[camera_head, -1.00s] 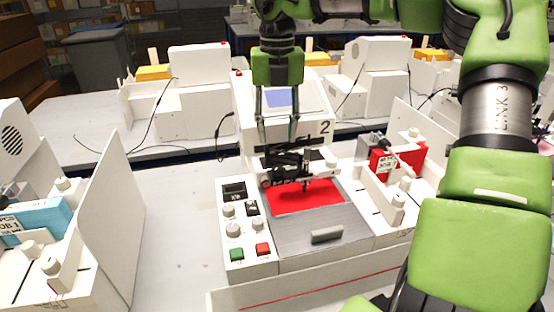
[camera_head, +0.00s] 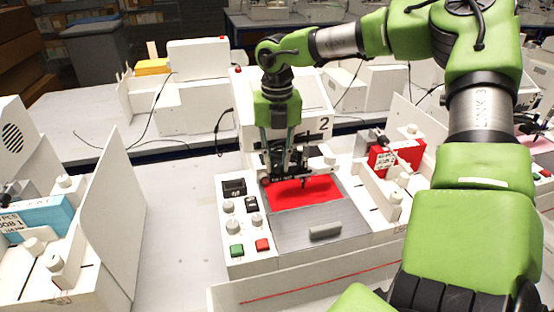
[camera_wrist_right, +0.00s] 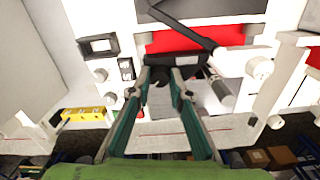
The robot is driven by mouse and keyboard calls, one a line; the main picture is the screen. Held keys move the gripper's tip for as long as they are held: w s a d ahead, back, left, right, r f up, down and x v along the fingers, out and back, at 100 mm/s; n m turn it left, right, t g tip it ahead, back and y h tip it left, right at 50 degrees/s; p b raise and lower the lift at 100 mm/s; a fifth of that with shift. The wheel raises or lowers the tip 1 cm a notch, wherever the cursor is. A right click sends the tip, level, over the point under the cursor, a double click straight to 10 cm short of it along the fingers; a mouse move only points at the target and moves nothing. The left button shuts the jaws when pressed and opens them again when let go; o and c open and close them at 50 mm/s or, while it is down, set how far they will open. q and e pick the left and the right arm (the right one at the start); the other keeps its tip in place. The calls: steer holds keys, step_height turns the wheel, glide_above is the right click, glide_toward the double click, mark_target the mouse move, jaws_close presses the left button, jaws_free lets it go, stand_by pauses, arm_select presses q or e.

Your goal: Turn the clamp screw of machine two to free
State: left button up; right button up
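Machine two is the white plotter marked "2" (camera_head: 323,124), in the middle of the head view, with a red sheet (camera_head: 312,191) on its bed. My right gripper (camera_head: 286,165) points down at its black pen carriage (camera_head: 302,171). In the right wrist view, my right fingertips (camera_wrist_right: 161,79) stand apart on either side of a small dark round knob (camera_wrist_right: 160,75) at the carriage, which looks like the clamp screw. I cannot tell whether the fingers press on it. A grey pen-like cylinder (camera_wrist_right: 221,94) is beside the right finger. My left gripper is not in view.
A control panel with knobs, a green button (camera_head: 236,250) and a red button (camera_head: 262,245) is left of the bed. A tray with a red box (camera_head: 410,157) stands right. A white upright panel (camera_head: 112,215) and blue box (camera_head: 40,220) are at left. Bare table lies between.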

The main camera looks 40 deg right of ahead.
jaws_close()
steer(key=shift+n+b, duration=0.45)
steer(key=shift+n, duration=0.05)
steer(key=shift+f+n+b, duration=0.15)
steer(key=shift+n+b, duration=0.65)
steer(key=shift+n, duration=0.2)
steer(key=n+b, duration=0.1)
steer(key=n, duration=0.3)
steer(key=shift+b, duration=0.4)
steer(key=n, duration=0.6)
steer(key=shift+b, duration=0.3)
steer(key=n, duration=0.3)
steer(key=shift+r+n, duration=0.2)
steer(key=shift+n, duration=1.7)
